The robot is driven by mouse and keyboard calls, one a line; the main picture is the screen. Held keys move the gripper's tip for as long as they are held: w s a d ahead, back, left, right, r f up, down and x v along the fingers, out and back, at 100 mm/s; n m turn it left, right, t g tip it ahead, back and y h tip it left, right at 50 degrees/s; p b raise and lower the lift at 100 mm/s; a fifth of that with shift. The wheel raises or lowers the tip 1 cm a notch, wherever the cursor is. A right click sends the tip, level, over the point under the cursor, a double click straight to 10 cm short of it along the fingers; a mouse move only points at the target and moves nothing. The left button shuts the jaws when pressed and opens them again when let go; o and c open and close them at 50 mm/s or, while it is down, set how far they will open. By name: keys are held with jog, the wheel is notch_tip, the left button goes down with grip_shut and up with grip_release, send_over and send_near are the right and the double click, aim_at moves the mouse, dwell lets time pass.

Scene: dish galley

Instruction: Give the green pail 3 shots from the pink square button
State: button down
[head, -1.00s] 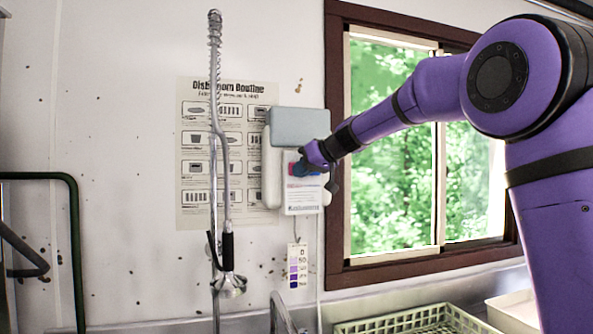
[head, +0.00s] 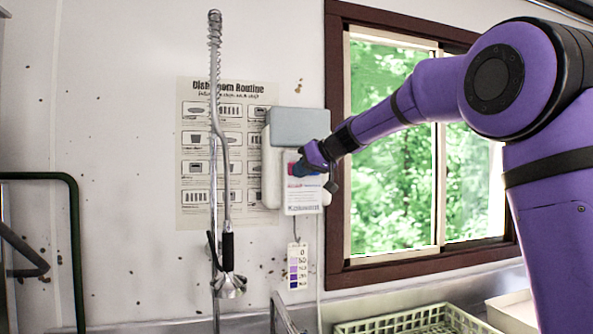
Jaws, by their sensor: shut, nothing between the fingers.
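A wall dispenser (head: 302,128) with a grey top and white body hangs left of the window. Its front has a strip with a pink-red patch (head: 291,168) at the left and some blue beside it, partly covered by my gripper (head: 308,163). My gripper is shut and empty, its tip at or just in front of this strip. I cannot tell whether it touches, and a square pink button is not clearly made out. No green pail shows in this view.
A spray hose with a metal head (head: 229,284) hangs left of the dispenser. A pale green rack (head: 425,318) and a white bin (head: 513,312) stand below the window. A poster (head: 195,215) and a color chart (head: 298,267) are on the wall.

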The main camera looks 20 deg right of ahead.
jog(key=shift+s, duration=1)
jog(key=shift+w, duration=0.2)
jog(key=shift+w, duration=0.2)
jog(key=shift+w, duration=0.75)
dwell(1.1)
jog(key=shift+s, duration=1.15)
jog(key=shift+s, duration=2.55)
